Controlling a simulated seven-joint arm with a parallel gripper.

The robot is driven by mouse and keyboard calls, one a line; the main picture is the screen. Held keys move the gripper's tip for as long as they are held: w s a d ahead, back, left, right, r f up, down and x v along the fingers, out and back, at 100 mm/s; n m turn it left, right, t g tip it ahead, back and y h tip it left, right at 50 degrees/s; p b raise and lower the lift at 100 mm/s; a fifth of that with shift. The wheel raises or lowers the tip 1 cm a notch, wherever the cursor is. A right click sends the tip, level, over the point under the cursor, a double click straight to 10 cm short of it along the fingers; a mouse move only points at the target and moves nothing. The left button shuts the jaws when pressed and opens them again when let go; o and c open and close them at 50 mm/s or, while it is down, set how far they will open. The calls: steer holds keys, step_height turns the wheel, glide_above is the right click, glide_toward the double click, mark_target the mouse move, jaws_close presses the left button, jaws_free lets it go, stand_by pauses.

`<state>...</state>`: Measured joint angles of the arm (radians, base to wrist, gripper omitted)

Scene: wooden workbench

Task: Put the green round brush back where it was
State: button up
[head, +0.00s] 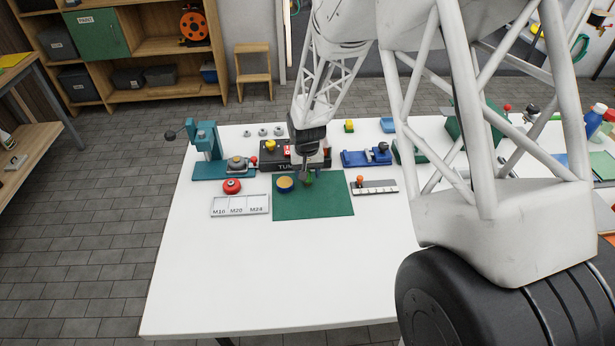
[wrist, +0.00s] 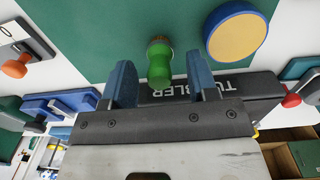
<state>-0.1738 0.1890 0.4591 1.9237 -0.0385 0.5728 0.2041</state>
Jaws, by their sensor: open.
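The green round brush (wrist: 160,62) shows in the wrist view as a green handle with a brownish end, over the green mat (wrist: 95,25). In the head view the green brush (head: 308,179) is a small shape at the mat's back edge, partly hidden by my gripper. My gripper (wrist: 160,78) is open, with one blue finger on each side of the brush; I see gaps between fingers and handle. In the head view my gripper (head: 306,168) points down just above the mat. Whether the brush stands or lies is hard to tell.
A blue round dish with a yellow top (head: 285,184) is beside the brush on the mat. The black TUMBLER box (head: 286,167) stands right behind. A blue fixture (head: 366,158) and a grey strip with an orange knob (head: 374,187) are to the right. The front of the white table (head: 280,270) is clear.

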step_height(320, 180, up, 10)
steer(key=shift+a+f, duration=0.1)
steer(key=shift+f, duration=0.15)
stand_by(0.9)
steer(key=shift+s+r, duration=0.1)
steer(key=shift+r, duration=0.1)
steer(key=s+d+r, duration=0.4)
steer(key=s+r, duration=0.4)
steer(key=r, duration=0.2)
steer(key=s+d+r+t, duration=0.1)
steer(key=s+r, duration=0.3)
steer(key=s, duration=0.6)
steer(key=s+d+r, duration=0.4)
steer(key=s, duration=0.5)
steer(key=s+d+r+t, duration=0.1)
steer(key=s+d+r, duration=0.2)
steer(key=s, duration=0.7)
steer(key=shift+s+r+t, duration=0.3)
steer(key=shift+s+r, duration=0.05)
steer(key=shift+r, duration=0.2)
